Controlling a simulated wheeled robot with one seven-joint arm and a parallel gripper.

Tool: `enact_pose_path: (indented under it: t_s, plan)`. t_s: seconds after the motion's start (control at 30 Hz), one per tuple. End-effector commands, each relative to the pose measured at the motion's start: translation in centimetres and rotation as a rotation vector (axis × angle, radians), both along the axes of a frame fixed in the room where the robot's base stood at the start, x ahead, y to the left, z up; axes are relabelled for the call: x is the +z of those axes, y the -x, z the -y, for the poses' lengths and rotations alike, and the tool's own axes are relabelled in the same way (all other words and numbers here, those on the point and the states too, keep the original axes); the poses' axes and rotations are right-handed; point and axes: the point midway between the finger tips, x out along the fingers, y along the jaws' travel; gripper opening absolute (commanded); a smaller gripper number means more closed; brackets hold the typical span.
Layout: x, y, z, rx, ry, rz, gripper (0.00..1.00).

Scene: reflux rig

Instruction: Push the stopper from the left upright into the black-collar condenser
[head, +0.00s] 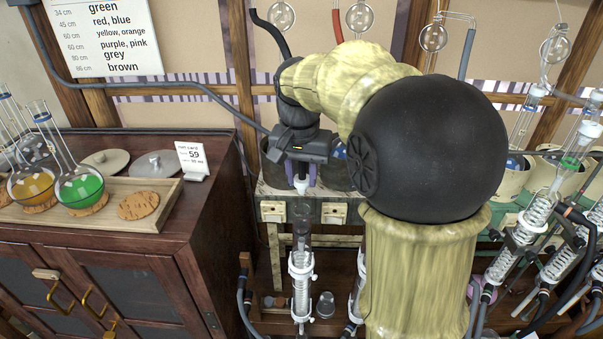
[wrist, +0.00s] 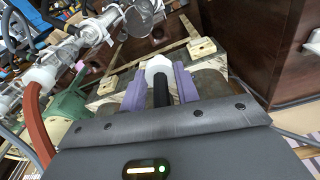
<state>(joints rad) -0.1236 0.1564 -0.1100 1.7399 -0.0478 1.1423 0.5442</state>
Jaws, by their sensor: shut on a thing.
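My gripper (head: 301,176) is shut on a white stopper (head: 302,187), whose pale end sticks out below the purple fingers. In the wrist view the white stopper (wrist: 158,68) with a dark shaft sits between the purple fingertips (wrist: 160,84). In the head view a glass condenser (head: 302,280) stands upright below my gripper, with a dark band near its upper end. The stopper is above this condenser and looks roughly in line with it. A gap seems to show between them. I cannot tell for sure whether this is the black-collar one.
A wooden cabinet (head: 150,230) with a tray of flasks stands on the left. More condensers (head: 528,230) with hoses stand on the right. My arm hides much of the middle.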

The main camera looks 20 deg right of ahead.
Motion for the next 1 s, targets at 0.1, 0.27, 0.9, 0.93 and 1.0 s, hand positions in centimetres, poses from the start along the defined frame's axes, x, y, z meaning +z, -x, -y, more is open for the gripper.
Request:
enact_pose_path:
  t_s: [0.1,0.27,0.9,0.93,1.0]
  plan:
    - [0.9,0.0,0.0,0.000,0.000,0.000,0.09]
    - [1.6,0.0,0.0,0.001,0.000,0.000,0.09]
    - [2.1,0.0,0.1,-0.002,0.000,0.000,0.09]
    - [2.1,0.0,0.2,-0.003,0.000,0.000,0.09]
    - [2.1,0.0,0.4,-0.008,0.000,0.000,0.09]
